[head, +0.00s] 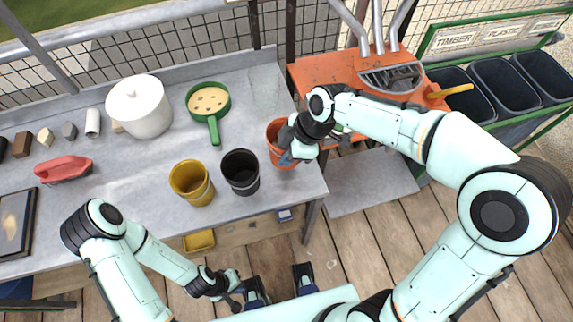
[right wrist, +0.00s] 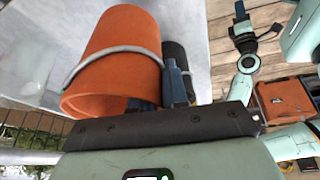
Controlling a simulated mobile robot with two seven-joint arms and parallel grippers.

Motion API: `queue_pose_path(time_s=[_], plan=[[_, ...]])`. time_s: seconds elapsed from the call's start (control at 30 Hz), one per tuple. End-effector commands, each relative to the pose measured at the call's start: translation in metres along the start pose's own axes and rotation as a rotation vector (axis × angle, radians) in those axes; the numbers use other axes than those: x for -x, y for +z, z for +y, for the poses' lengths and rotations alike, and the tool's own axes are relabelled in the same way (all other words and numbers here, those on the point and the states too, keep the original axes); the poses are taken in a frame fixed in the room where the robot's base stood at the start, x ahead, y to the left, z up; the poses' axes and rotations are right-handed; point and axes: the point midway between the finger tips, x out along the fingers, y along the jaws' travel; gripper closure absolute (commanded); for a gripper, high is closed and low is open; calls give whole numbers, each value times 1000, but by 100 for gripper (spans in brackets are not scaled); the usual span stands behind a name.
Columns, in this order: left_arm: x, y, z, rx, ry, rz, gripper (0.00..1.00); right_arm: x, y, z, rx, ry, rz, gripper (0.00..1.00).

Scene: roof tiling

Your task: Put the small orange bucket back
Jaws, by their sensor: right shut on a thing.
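The small orange bucket (head: 277,140) is at the right end of the grey bench in the head view. My right gripper (head: 294,146) is shut on its wall. In the right wrist view the orange bucket (right wrist: 112,60) has a pale wire handle across it, and the gripper's fingers (right wrist: 160,95) are at its side near the rim. I cannot tell whether the bucket touches the bench top. A black bucket (head: 241,172) stands just left of it, and a yellow bucket (head: 191,182) left of that. My left gripper (head: 234,286) is low in front of the bench; its jaws are too small to read.
The grey bench (head: 150,190) also bears a white pot (head: 140,106), a green pan (head: 208,102) and a red tool (head: 63,169). An orange table (head: 330,75) with a metal tray stands right of the bench. Dark bins (head: 503,84) are at the far right.

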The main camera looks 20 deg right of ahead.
Motion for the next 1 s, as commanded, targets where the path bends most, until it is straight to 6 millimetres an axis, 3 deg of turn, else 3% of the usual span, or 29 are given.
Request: queue_pose_path(time_s=[0.43, 0.77, 0.8, 0.87, 1.0], plan=[[-6, 0, -2, 1, -1, -2, 100, -49, 20, -2, -1, 1, 0, 100], [-6, 1, -2, 1, -1, -2, 100, -54, 22, -2, 0, 3, 1, 100], [-7, 1, -3, 1, -1, -2, 100, -55, 23, -3, 0, 1, 0, 80], [-6, 1, -2, 1, -1, -2, 100, -54, 22, -3, 0, 1, 0, 60], [-6, 1, -3, 1, -1, -2, 100, -54, 22, -3, 0, 1, 0, 60]])
